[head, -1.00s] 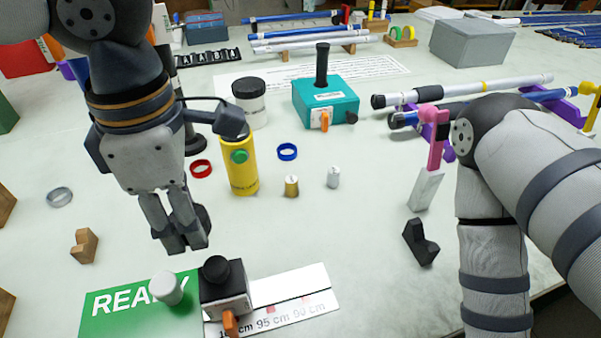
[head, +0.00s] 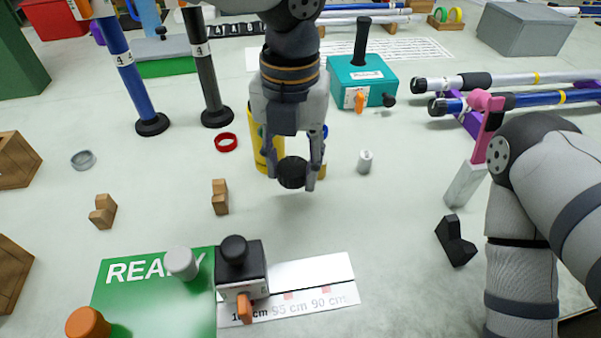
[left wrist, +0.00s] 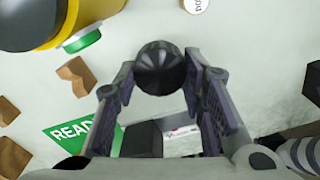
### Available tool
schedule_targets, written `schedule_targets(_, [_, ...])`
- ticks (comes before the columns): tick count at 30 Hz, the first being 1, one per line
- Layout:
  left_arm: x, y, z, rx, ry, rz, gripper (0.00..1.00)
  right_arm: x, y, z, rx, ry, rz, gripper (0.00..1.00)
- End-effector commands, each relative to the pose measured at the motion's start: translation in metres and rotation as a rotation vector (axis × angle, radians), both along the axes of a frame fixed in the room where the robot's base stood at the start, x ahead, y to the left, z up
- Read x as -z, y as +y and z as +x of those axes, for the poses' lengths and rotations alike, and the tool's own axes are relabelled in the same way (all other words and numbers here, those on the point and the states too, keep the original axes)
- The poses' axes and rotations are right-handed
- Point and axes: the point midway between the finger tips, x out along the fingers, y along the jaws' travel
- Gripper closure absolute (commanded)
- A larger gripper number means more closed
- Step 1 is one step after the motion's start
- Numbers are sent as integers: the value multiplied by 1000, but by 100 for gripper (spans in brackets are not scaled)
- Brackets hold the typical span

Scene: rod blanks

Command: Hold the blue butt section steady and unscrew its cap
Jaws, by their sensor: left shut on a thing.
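My left gripper (head: 292,178) is above the table, in front of the yellow can (head: 264,157). It is shut on a black round cap-like piece (head: 292,172), which sits between the fingertips in the left wrist view (left wrist: 160,68). No tube shows joined to this piece. A blue tube (head: 128,75) labelled 4 stands upright at the upper left on a black foot. A blue rod (head: 525,99) with a black end lies on a purple rest at the right. I cannot tell which is the butt section.
A black block with a knob (head: 243,268) stands beside the green READY mat (head: 150,290). Wooden V-blocks (head: 220,197), a red ring (head: 227,143), a silver cylinder (head: 365,161) and a teal box (head: 362,80) are around my gripper.

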Motion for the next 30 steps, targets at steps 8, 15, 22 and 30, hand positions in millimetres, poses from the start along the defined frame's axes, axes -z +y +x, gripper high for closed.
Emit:
schedule_targets(8, [29,-9,18,2,0,2,96,8,0,-8,-1,26,0,49])
schedule_targets(15, [50,-8,17,2,-8,0,96,9,0,-9,-1,30,0,49])
schedule_targets(22, [53,-8,17,2,-7,0,96,8,0,-8,-1,27,-1,49])
schedule_targets(30, [53,-8,17,1,-7,0,43,8,0,-8,-1,28,-1,49])
